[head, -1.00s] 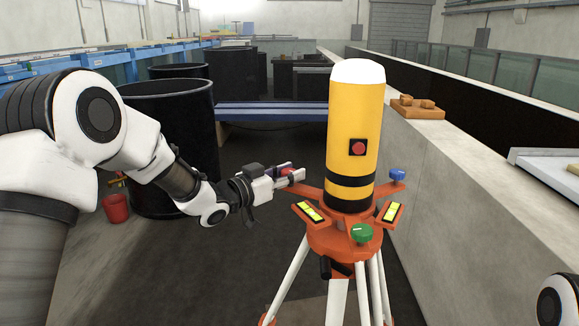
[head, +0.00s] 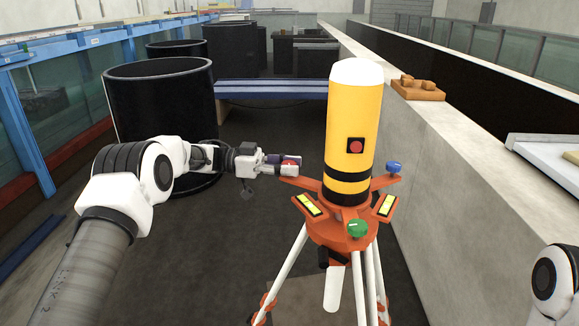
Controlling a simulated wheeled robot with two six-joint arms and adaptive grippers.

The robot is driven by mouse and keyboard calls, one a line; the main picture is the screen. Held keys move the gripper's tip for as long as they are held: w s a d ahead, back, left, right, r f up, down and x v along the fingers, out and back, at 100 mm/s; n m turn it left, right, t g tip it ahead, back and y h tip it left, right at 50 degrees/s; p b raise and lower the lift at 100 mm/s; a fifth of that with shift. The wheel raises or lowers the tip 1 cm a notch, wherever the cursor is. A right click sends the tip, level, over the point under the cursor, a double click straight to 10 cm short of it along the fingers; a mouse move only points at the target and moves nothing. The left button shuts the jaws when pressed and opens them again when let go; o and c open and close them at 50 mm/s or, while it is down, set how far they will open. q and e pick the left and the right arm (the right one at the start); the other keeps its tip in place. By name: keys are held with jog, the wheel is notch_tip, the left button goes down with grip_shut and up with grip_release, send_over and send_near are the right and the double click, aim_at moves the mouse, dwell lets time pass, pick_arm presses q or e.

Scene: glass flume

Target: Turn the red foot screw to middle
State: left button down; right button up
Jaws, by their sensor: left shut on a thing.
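The red foot screw (head: 289,162) sits at the left arm of the orange tripod head (head: 338,232), mostly hidden between the fingers. My left gripper (head: 285,164) comes in from the left and is shut on the red foot screw. A green foot screw (head: 357,229) is at the front of the head and a blue foot screw (head: 394,168) at the right. A yellow cylinder (head: 352,120) with a white top, black bands and a red button stands upright on the head. Of my right arm only a white link shows at the lower right; its gripper is out of view.
Two yellow-green level vials (head: 309,204) (head: 386,206) lie on the tripod head. White tripod legs (head: 286,272) spread below. A concrete wall (head: 440,190) runs close on the right, bearing a wooden block piece (head: 418,90). A black tub (head: 160,105) stands behind my left arm.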

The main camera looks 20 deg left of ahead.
aim_at(288, 163)
pick_arm(q)
jog(key=shift+r+m+g, duration=0.15)
jog(key=shift+m+g, duration=0.45)
jog(key=shift+g, duration=0.4)
jog(key=shift+r, duration=0.15)
jog(key=c, duration=0.7)
grip_release()
jog(key=shift+c, duration=0.2)
notch_tip(288, 163, up, 10)
jog(key=shift+f, duration=0.1)
jog(key=shift+a, duration=0.1)
